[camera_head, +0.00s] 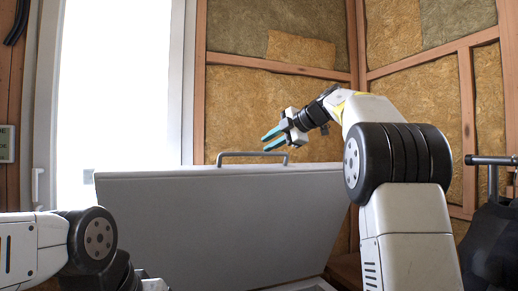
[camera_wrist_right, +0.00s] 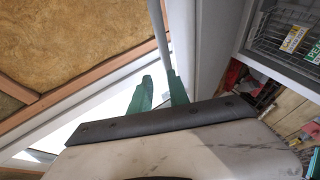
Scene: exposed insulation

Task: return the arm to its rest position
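My right arm is raised in the head view, bent at the elbow. Its gripper (camera_head: 266,143) points left, with two blue-green fingers spread apart and nothing seen between them. It appears just above the grey handle (camera_head: 252,154) of a raised white lid (camera_head: 220,205); the exact gap cannot be told. In the right wrist view the green fingers (camera_wrist_right: 160,90) are also apart, and a grey bar (camera_wrist_right: 157,25) runs down towards them. My left arm shows at the lower left of the head view, low and bent; its gripper is out of view.
In the wrist view, a wire basket (camera_wrist_right: 285,42) with packages lies inside the open chest at right. A bright window (camera_head: 115,90) and insulated wall (camera_head: 280,105) stand behind the lid. A dark object with a metal bar (camera_head: 490,160) is at far right.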

